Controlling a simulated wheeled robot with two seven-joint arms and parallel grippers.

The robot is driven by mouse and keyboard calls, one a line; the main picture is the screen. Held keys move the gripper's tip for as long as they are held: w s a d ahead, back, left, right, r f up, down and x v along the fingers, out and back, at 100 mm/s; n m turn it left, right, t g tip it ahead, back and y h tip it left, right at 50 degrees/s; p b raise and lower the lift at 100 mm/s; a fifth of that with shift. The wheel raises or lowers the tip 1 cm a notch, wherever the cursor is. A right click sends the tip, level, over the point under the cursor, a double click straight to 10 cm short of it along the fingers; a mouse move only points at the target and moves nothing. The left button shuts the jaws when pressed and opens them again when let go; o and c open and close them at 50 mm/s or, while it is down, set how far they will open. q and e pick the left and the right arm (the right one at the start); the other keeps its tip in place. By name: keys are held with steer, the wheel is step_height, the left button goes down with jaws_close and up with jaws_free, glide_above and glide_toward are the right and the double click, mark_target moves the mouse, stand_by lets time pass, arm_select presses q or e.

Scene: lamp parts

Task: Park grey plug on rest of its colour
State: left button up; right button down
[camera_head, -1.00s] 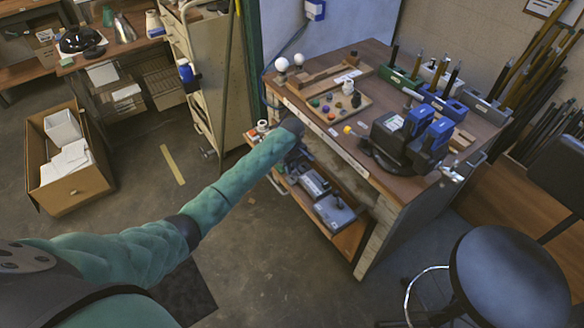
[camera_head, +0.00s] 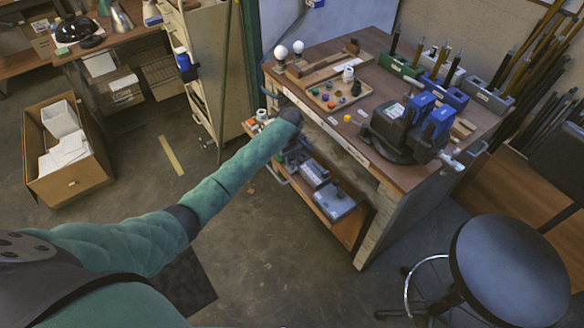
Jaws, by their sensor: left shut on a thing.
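A row of coloured rests stands at the back right of the bench: a green rest (camera_head: 399,66), a white one (camera_head: 433,70), a blue one (camera_head: 443,95) and a grey one (camera_head: 487,99). Dark upright pieces stand in or beside them. I cannot make out the grey plug for sure. My left arm reaches to the front left edge of the bench. My left gripper (camera_head: 293,146) is low by that edge, over the lower shelf, and mostly hidden behind its wrist. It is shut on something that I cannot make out. My right gripper is not in view.
The bench top (camera_head: 328,119) also holds a tray of coloured knobs (camera_head: 330,98), two white bulbs (camera_head: 281,53) and a black and blue device (camera_head: 408,128). Grey boxes (camera_head: 335,202) lie on the lower shelf (camera_head: 341,232). A stool (camera_head: 510,265) stands at the right.

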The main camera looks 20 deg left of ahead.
arm_select(q)
jaws_close()
steer(key=shift+f, duration=0.65)
stand_by(0.4)
steer(key=shift+f+p, duration=0.4)
steer(key=shift+p, duration=0.4)
stand_by(1.5)
steer(key=shift+a, duration=0.1)
steer(key=o, duration=0.9)
jaws_free()
steer(key=shift+c, duration=0.2)
